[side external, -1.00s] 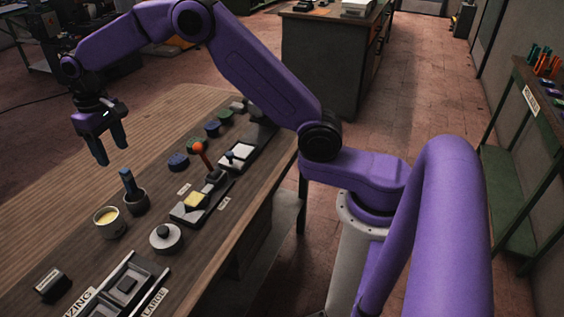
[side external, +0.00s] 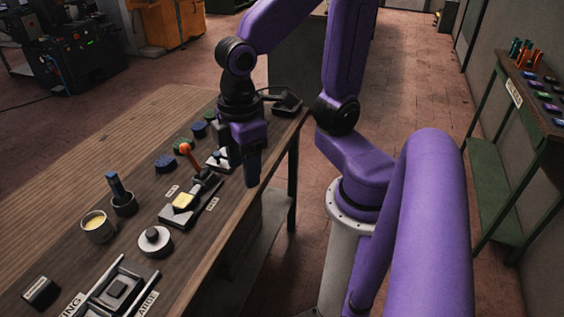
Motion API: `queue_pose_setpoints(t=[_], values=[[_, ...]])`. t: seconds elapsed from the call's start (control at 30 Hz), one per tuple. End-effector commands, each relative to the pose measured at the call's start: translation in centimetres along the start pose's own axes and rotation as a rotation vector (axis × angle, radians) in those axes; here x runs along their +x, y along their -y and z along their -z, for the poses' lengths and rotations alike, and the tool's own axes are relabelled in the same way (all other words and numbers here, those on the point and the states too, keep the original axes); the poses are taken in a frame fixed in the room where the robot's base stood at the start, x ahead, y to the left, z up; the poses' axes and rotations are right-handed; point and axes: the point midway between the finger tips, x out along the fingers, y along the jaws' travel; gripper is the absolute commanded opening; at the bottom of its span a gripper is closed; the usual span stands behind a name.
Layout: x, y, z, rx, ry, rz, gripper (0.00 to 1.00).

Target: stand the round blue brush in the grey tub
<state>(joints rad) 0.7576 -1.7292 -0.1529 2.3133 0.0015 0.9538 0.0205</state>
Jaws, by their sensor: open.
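A blue brush handle (side external: 115,185) stands nearly upright, tilted slightly left, in a small dark grey tub (side external: 124,206) on the bench. The brush's lower end is hidden inside the tub, so its round shape cannot be seen. My gripper (side external: 243,168) points down at the bench's right side, well to the right of the brush and apart from it. It is open, and nothing shows between its dark blue fingers.
A grey cup with yellow contents (side external: 97,227) stands beside the tub. A round knob piece (side external: 154,241), a red-balled lever (side external: 186,149) and a blue lump (side external: 165,163) also sit on the bench (side external: 75,150). Its left side is clear.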

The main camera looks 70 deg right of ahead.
Motion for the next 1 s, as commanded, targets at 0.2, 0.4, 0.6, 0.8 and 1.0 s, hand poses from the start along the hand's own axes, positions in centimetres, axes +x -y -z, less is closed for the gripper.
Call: queue_pose_setpoints(t=[0.2,0.4,0.6,0.8,1.0], values=[[1.0,2.1,-5.6,-0.118,-0.004,0.003,0.59],[1.3,2.5,-7.0,-0.149,-0.003,0.004,0.59],[1.3,2.5,-6.9,-0.149,-0.003,0.004,0.59],[1.3,2.5,-6.9,-0.148,-0.003,0.004,0.59],[1.3,2.5,-6.9,-0.148,-0.003,0.004,0.59]])
